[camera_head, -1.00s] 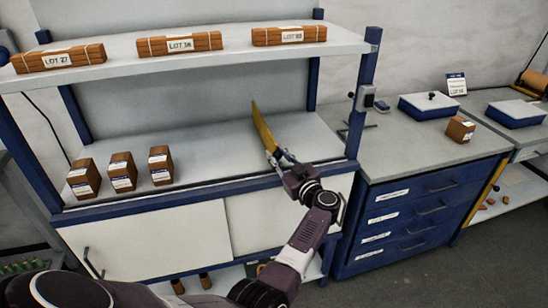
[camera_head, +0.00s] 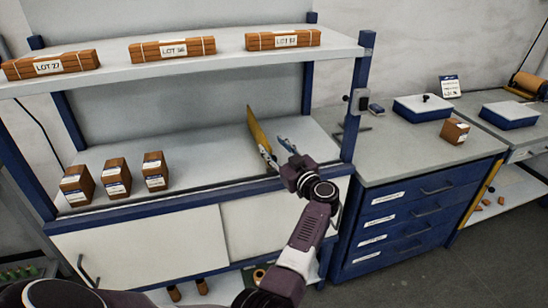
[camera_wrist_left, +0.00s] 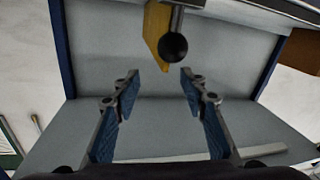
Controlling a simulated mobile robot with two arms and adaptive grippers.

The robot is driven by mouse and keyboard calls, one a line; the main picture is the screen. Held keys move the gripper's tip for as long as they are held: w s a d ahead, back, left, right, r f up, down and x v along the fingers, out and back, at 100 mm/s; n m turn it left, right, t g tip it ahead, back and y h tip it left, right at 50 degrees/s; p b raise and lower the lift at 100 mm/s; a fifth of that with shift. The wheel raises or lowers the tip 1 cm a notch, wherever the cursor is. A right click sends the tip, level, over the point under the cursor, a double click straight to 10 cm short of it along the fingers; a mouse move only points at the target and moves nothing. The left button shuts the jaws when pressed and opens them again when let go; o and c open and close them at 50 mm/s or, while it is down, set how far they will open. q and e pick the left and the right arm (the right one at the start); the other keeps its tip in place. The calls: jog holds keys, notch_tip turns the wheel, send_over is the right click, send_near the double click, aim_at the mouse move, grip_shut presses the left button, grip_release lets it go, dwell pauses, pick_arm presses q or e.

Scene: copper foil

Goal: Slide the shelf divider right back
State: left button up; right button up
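The shelf divider (camera_head: 259,133) is a thin yellow upright panel on the lower shelf, toward its right end. In the left wrist view the divider (camera_wrist_left: 154,35) shows at the top, with a black ball knob (camera_wrist_left: 174,48) on a grey rod in front of it. I cannot tell how the rod is fixed. My left gripper (camera_head: 277,151) is at the front right of the divider. In the left wrist view my left gripper (camera_wrist_left: 160,78) has its fingers spread with nothing between them; the knob is beyond the tips. My right gripper is not in view.
Several small brown boxes (camera_head: 116,178) stand on the lower shelf (camera_head: 205,160) at left. The upper shelf (camera_head: 215,54) carries brown bundles and overhangs the lower one. A blue post (camera_head: 357,100) bounds the right.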

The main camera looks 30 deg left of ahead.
pick_arm(q)
jog(key=shift+r, duration=2.8)
